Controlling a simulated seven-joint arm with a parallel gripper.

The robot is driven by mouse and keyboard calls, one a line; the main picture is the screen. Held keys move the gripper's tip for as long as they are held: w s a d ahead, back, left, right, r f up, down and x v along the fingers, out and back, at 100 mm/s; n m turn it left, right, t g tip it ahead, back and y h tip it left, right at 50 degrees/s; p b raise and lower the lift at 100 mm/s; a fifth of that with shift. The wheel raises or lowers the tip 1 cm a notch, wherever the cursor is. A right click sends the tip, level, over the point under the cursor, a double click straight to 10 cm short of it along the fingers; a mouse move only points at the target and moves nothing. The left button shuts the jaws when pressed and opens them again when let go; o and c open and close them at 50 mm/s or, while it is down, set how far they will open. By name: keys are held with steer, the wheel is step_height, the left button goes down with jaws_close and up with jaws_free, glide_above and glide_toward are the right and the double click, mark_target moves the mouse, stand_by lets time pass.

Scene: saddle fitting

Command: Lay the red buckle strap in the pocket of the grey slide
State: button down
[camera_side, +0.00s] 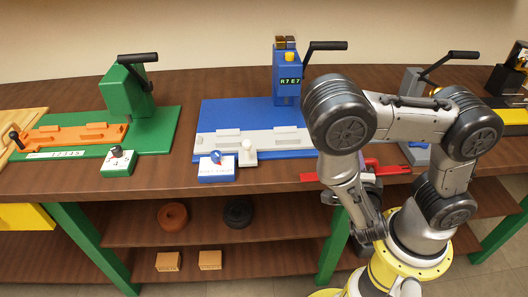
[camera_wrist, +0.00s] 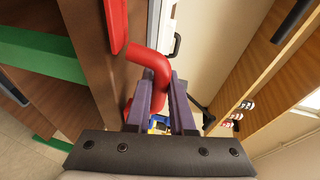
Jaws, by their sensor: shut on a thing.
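The red buckle strap (camera_side: 309,177) shows in the side view near the table's front edge, partly hidden behind my arm. In the wrist view, its thick bent red end (camera_wrist: 147,58) lies between my gripper's purple fingers (camera_wrist: 160,95). My gripper is shut on this end; in the side view my arm hides its fingertips. I cannot tell whether the strap touches the table. The grey slide (camera_side: 280,136) lies on the blue fixture to the left of the strap, and raised blocks stand along it. No red part shows in the slide.
The blue fixture (camera_side: 228,109) has an upright post with a black lever (camera_side: 325,46). A blue box with a knob (camera_side: 217,170) stands before the slide. A green fixture (camera_side: 165,120) with an orange slide is at left. Bare wood (camera_side: 270,178) lies along the front edge.

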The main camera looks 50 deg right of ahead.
steer(key=shift+s+a+r, duration=0.1)
steer(key=shift+a, duration=0.15)
steer(key=shift+d, duration=0.1)
stand_by(0.3)
steer(key=shift+x, duration=2.35)
steer(key=shift+w+d, duration=0.2)
steer(key=shift+d, duration=0.2)
steer(key=shift+r, duration=1.55)
